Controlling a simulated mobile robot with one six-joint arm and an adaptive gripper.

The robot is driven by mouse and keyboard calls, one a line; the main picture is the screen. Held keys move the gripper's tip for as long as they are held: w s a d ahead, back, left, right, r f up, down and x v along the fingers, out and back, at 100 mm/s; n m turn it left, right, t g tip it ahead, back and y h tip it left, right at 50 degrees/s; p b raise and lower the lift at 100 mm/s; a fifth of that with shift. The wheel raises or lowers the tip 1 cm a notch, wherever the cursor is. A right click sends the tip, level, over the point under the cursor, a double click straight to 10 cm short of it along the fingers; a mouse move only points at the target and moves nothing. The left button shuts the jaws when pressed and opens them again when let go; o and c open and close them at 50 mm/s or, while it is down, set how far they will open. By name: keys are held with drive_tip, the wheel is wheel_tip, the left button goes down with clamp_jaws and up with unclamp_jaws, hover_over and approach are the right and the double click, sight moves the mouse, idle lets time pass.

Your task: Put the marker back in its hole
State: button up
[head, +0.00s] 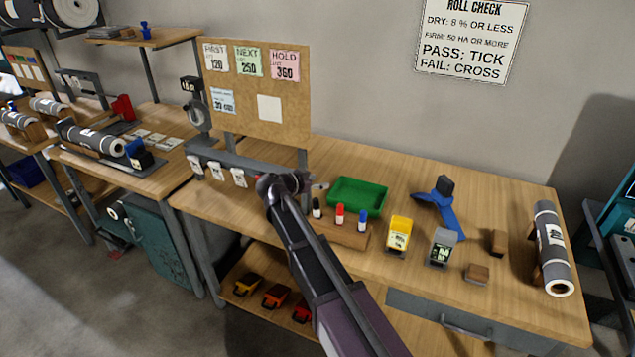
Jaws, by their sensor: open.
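A wooden marker block (343,234) stands on the bench in front of the green tray. Three markers stand upright along it: a black one (316,208) at the left, a red one (340,214) in the middle and a blue one (362,220) at the right. Whether each sits fully in a hole is too small to tell. My gripper (319,186) is small in view, above and behind the black marker, left of the green tray. It is open, and I see nothing held in it. My arm covers the left end of the block.
A green tray (358,197) lies behind the block. A yellow device (398,236), a grey meter (441,246) and a blue stand (440,208) are to the right. A grey roll (552,248) lies at the far right. A card board (258,95) rises behind left.

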drive_tip(key=shift+r+p, duration=1.3)
drive_tip(key=shift+r, duration=0.35)
drive_tip(key=s+d+f+n+g+y, duration=0.1)
drive_tip(key=s+d+f+g, duration=0.3)
drive_tip(key=d, duration=0.4)
drive_tip(key=s+d+f+n+g+y, duration=0.2)
drive_tip(key=s+d+f, duration=0.2)
drive_tip(key=s+d, duration=0.4)
drive_tip(key=s+d+f+n+g+y, duration=0.1)
drive_tip(key=s+d+n+g+y, duration=0.1)
drive_tip(key=s, duration=0.5)
drive_tip(key=s+d+f+n+g+y, duration=0.2)
drive_tip(key=s+d+n+y, duration=0.1)
drive_tip(key=s, duration=0.4)
drive_tip(key=shift+d+f+y, duration=0.25)
drive_tip(key=shift+d+y, duration=0.25)
drive_tip(key=shift+d, duration=0.7)
drive_tip(key=shift+w, duration=0.1)
